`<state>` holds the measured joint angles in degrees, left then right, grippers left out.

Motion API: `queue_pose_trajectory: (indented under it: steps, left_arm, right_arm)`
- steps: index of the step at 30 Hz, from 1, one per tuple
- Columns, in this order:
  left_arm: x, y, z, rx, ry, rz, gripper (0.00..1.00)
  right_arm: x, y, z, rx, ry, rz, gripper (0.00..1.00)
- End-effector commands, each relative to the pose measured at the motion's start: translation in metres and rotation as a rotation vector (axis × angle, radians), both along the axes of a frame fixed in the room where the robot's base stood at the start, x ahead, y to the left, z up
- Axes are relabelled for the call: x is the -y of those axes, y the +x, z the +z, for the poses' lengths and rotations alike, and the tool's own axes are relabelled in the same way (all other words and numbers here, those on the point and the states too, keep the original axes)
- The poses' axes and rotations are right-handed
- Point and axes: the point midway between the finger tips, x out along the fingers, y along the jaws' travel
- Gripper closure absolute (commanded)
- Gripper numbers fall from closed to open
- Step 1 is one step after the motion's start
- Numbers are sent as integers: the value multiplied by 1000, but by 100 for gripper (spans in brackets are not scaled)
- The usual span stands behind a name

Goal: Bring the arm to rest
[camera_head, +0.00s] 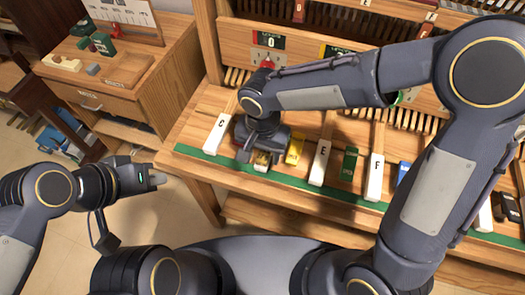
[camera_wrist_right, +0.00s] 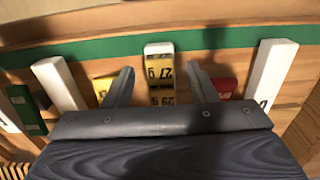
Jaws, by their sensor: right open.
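My right gripper (camera_head: 260,157) is low over the keyboard between the white C key (camera_head: 216,133) and the white E key (camera_head: 321,162). In the right wrist view its two fingers (camera_wrist_right: 162,87) are apart. A white-ended key with yellow weight labels (camera_wrist_right: 159,66) shows between them; I cannot tell whether the fingers touch it. My left gripper (camera_head: 152,181) hangs in free space left of the keyboard bench, away from everything; its jaw opening is not clear.
A yellow block (camera_head: 295,148), a green block (camera_head: 348,163) and a white F key (camera_head: 375,176) lie to the right along the green strip (camera_head: 290,182). A red block (camera_wrist_right: 225,87) is beside the right gripper. A wooden cabinet (camera_head: 150,75) stands at left.

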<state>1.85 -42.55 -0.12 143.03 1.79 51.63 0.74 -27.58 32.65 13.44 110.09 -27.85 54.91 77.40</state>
Motion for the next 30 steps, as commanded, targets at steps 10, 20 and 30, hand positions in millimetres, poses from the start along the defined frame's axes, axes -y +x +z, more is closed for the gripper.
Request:
queue_pose_trajectory:
  steps: [10, 20, 30]
  left_arm:
    - [0, 0, 1, 0, 0, 0, 100]
    - [0, 0, 1, 0, 0, 0, 100]
    - [0, 0, 2, 0, 0, 0, 100]
  right_arm:
    - [-1, 1, 56, 5, 4, 0, 48]
    - [0, 0, 76, 0, 1, 1, 48]
    - [47, -3, 94, 33, 66, 15, 48]
